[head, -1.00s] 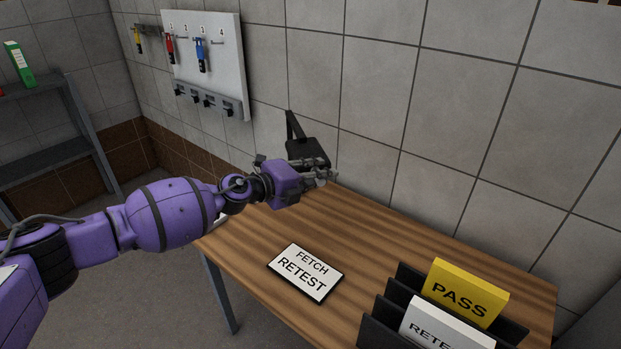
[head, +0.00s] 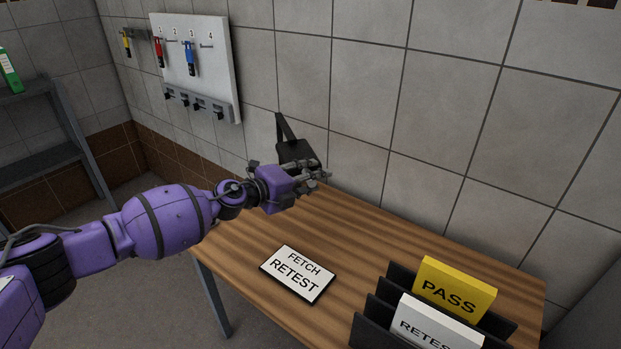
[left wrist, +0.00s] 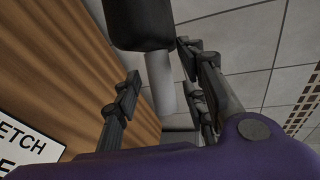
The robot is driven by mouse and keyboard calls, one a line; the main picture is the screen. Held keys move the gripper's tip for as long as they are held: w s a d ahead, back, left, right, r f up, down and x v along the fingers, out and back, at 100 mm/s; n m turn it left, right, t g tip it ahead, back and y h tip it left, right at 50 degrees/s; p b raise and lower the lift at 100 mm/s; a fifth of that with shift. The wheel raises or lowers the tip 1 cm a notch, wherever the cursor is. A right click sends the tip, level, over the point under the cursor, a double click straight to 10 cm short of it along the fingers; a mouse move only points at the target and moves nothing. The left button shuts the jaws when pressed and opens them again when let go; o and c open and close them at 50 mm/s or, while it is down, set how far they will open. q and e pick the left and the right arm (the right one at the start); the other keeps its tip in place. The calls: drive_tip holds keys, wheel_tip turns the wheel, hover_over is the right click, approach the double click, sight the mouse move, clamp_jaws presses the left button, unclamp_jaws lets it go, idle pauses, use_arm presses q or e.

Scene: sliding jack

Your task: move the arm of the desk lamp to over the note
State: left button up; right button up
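The desk lamp (head: 292,147) is black and stands at the back of the wooden table, against the tiled wall; its lower part is hidden behind my gripper. The note (head: 297,273) is a white card with a dark border reading "FETCH RETEST", lying flat near the table's front left edge. Part of the note also shows in the left wrist view (left wrist: 25,148). My left gripper (head: 322,173) is at the lamp, behind the note. In the left wrist view its fingers (left wrist: 160,85) are apart, with a light grey cylinder, seemingly a lamp part, between them; contact is unclear. My right gripper is out of view.
A black rack (head: 375,315) with a yellow PASS card (head: 453,290) and a white card (head: 435,325) stands at the table's right front. The table (head: 350,235) is clear between note, lamp and rack. A white hook board (head: 195,65) hangs on the wall.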

use_arm(q)
drive_tip(key=shift+w+r, duration=0.1)
drive_tip(key=shift+a+r, duration=0.1)
drive_tip(key=shift+a, duration=0.1)
drive_tip(key=v, duration=1.1)
drive_tip(key=shift+s+a, duration=0.15)
drive_tip(key=shift+s, duration=0.25)
